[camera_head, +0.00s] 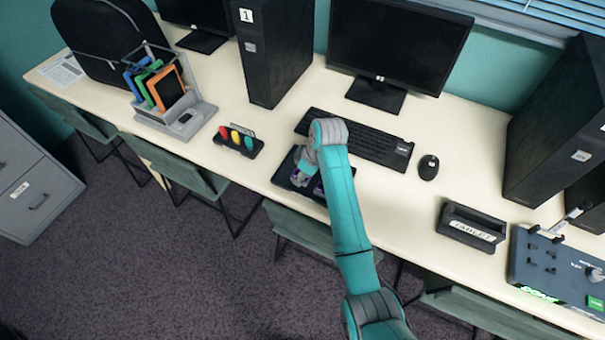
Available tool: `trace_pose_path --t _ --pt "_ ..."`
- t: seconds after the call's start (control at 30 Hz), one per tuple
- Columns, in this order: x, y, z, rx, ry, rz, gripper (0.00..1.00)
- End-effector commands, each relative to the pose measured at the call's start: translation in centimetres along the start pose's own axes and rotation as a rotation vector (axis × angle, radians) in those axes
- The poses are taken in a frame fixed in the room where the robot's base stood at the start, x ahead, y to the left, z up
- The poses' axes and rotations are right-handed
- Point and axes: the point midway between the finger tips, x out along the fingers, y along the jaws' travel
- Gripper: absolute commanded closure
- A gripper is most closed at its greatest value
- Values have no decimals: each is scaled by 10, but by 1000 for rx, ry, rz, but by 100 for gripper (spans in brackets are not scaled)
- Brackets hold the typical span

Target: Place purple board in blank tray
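My gripper (303,168) is over a low black tray (283,180) on the table, in front of the keyboard. Small purple patches (318,188) show in this tray beside and below my gripper; they may be the purple board, but its outline is hidden by my wrist and arm. The fingertips are too small and covered to tell whether they are open or shut on something. A black tray with a white label (472,229) stands to the right on the table; its lettering is hard to read, and its inside looks empty. I cannot tell which tray is the blank one.
A keyboard (365,139) and mouse (428,167) lie behind my arm. A small holder with coloured pieces (238,140) and a grey organizer (178,118) stand left. A control panel (552,267) is at the right. Chairs are tucked along the front edge. Table is clear around the labelled tray.

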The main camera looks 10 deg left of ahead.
Motion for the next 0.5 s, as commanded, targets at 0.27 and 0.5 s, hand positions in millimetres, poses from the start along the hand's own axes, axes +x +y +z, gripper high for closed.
trace_pose_path --t 0.27,0.5 --pt "2 0 1 0 -1 0 37" --pt "2 0 1 0 0 0 34"
